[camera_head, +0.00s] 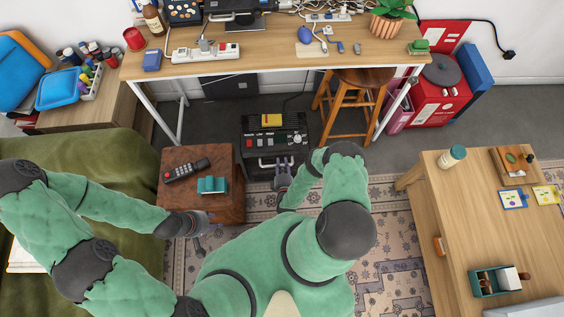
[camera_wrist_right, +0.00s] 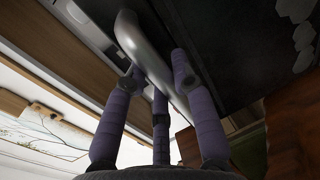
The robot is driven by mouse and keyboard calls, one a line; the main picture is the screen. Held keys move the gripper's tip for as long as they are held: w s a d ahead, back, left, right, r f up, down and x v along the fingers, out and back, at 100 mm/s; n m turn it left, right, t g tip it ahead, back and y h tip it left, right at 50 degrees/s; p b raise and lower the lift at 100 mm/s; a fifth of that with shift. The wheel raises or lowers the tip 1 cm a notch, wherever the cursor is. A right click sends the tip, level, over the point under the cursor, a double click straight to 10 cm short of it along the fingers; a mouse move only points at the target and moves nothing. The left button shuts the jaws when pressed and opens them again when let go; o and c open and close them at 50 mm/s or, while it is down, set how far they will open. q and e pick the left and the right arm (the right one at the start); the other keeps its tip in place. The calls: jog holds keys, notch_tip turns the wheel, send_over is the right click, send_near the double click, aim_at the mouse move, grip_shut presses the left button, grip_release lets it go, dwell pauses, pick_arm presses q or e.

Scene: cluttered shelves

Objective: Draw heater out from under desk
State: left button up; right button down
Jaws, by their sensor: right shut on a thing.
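The heater (camera_head: 262,152) is a dark box with small knobs or buttons on its face, standing on the floor at the front of the space under the desk (camera_head: 300,56). A yellow item (camera_head: 271,120) lies on it. My right gripper (camera_head: 284,168) is at its near side. In the right wrist view its purple fingers (camera_wrist_right: 158,75) close around a silver bar handle (camera_wrist_right: 143,55) on the heater's dark body (camera_wrist_right: 235,45). My left gripper (camera_head: 198,222) hangs near the front of a brown wooden box; its finger opening is too small to tell.
The brown box (camera_head: 229,165) carries a remote (camera_head: 187,170) and a teal item (camera_head: 212,185), close left of the heater. A wooden stool (camera_head: 345,103) stands close right. A green sofa (camera_head: 70,165) is left, a wooden table (camera_head: 480,215) right. Patterned rug (camera_head: 395,265) lies in front.

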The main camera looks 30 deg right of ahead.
jog(key=shift+s, duration=0.1)
jog(key=c, duration=1)
grip_release()
jog(key=v, duration=1.2)
jog(key=shift+f, duration=0.1)
